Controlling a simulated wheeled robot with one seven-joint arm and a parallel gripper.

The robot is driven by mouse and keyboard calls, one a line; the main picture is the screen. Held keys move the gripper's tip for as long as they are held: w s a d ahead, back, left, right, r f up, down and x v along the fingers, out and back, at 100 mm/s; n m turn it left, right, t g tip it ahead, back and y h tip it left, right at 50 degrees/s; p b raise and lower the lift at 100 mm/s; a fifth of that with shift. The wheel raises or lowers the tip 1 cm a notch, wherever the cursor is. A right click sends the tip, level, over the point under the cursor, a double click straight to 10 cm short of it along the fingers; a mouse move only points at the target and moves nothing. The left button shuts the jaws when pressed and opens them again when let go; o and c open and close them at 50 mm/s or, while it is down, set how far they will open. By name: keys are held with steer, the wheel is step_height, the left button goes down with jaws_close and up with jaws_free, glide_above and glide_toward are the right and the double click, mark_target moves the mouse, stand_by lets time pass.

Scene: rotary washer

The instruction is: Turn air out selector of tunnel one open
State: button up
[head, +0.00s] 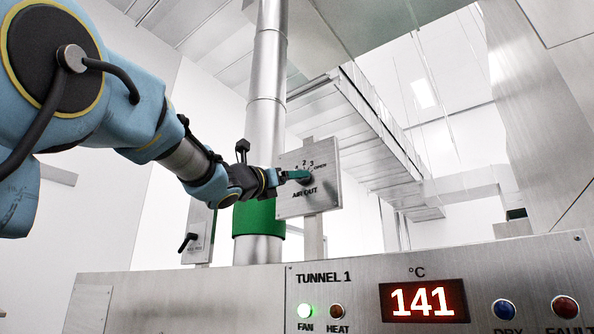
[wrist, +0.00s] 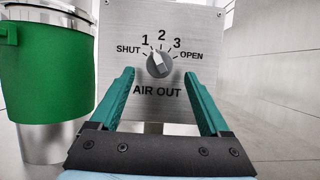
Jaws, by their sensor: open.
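The air out selector (wrist: 160,65) is a round grey knob on a square metal plate (wrist: 112,22) in the wrist view. Its dial reads SHUT, 1, 2, 3, OPEN, with AIR OUT below. The knob's white pointer aims up and slightly left, between 1 and 2. My gripper (wrist: 159,75) is open, with one green finger to the left of the knob and one to the right. Nothing is held, and there are visible gaps between fingers and knob. In the head view, my gripper (head: 300,176) is at the AIR OUT plate (head: 323,196) and largely hides the knob.
A metal duct (head: 266,100) with a green band (head: 257,217) stands left of the plate. Another plate with a black handle (head: 188,242) is further left.

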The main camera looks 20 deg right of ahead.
steer(key=shift+p+x, duration=0.55)
steer(key=shift+x, duration=1.05)
steer(key=shift+f, duration=0.1)
jaws_close()
